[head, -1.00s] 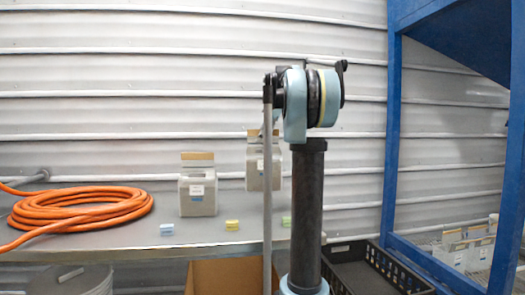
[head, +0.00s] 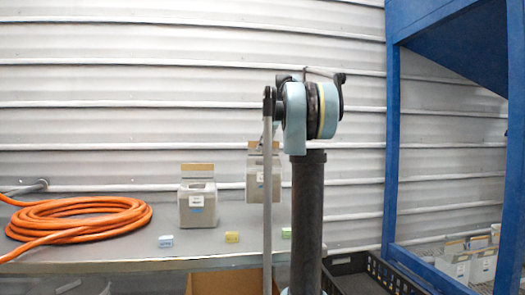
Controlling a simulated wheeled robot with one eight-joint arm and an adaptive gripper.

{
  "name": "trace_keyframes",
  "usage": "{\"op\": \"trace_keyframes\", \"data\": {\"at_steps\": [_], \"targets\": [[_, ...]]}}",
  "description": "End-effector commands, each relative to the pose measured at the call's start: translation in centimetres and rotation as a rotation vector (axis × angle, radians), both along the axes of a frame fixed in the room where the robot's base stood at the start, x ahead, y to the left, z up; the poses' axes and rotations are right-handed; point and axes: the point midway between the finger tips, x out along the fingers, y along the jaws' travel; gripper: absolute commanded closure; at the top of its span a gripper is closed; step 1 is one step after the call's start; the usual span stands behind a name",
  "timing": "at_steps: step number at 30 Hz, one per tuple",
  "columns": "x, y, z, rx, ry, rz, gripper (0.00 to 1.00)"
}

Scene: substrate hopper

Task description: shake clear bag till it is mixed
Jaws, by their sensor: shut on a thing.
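A pale, greyish bag (head: 255,188) with a tan top band and a small white label hangs upright above the shelf, in front of the wall, partly hidden by my arm. My gripper (head: 263,139) is at its top, mostly hidden behind my arm's link, and is shut on it. A second pale bag (head: 198,208) with a tan band and a white label stands on the shelf to the left, apart from the held one. How mixed the contents are cannot be seen.
An orange hose coil (head: 80,217) lies on the left of the grey shelf (head: 110,256). Blue (head: 166,241), yellow (head: 232,237) and green (head: 286,233) blocks sit near its front. A blue frame (head: 391,130) stands right, with bags (head: 455,268) inside. A black crate (head: 365,275) is below.

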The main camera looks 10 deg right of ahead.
Motion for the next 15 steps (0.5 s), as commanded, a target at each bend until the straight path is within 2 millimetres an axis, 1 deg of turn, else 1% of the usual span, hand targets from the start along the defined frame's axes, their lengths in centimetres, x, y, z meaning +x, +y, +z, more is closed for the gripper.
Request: {"op": "trace_keyframes", "data": {"at_steps": [15], "targets": [[0.0,0.0,3.2,0.001,0.0,0.0,1.0]]}}
